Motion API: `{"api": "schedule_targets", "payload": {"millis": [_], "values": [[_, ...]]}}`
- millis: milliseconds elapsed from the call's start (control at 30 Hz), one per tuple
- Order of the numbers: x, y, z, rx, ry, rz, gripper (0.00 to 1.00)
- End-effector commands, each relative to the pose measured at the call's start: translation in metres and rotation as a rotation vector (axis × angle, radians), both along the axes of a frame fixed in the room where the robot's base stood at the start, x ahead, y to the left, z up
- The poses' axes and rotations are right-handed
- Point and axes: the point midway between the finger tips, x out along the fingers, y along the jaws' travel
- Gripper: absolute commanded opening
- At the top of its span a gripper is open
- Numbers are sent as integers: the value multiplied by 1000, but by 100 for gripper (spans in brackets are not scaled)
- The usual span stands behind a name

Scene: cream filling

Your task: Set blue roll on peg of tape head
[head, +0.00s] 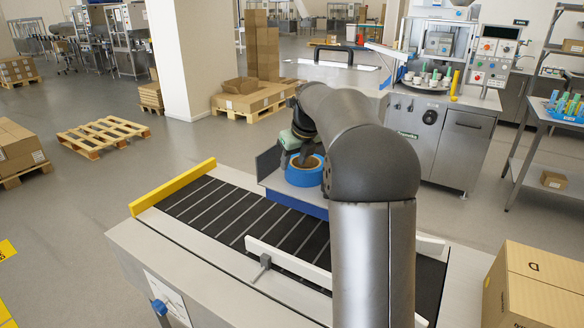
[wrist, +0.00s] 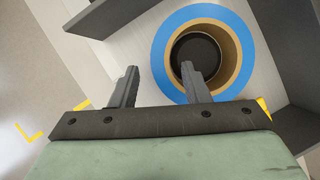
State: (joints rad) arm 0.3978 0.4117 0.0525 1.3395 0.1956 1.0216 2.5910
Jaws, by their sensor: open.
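The blue roll (head: 304,178) has a brown cardboard core and sits at the tape head (head: 268,163) over the conveyor. In the wrist view the roll (wrist: 237,38) lies over the tape head's pale plate (wrist: 122,50), its core facing me. A dark round shape (wrist: 197,47) fills the middle of the core and looks like the peg; how deep the roll sits on it I cannot tell. My gripper (wrist: 160,68) is open. In the head view my gripper (head: 301,158) is at the roll, partly hidden by my arm.
A conveyor (head: 215,208) with a yellow end bar (head: 172,186) and a white guide rail (head: 290,264) runs below. A cardboard box (head: 540,290) stands at the right front. Dark walls (wrist: 287,65) flank the plate in the wrist view.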

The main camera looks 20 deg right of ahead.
Motion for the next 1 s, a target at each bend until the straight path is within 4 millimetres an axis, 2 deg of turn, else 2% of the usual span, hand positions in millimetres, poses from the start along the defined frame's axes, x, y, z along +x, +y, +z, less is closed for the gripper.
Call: {"api": "schedule_targets", "payload": {"millis": [33, 200, 433, 800, 867, 967, 1000], "values": [[-4, -1, 12, -2, -5, -1, 42], [-19, -3, 45, -2, -4, -1, 42], [-32, -4, 73, -2, -2, -1, 42], [-37, 0, 76, -15, 3, 36, 42], [-44, 10, 72, -44, 10, 114, 42], [-66, 38, 59, -134, 32, 359, 42], [-79, 52, 51, -183, 41, 494, 42]]}}
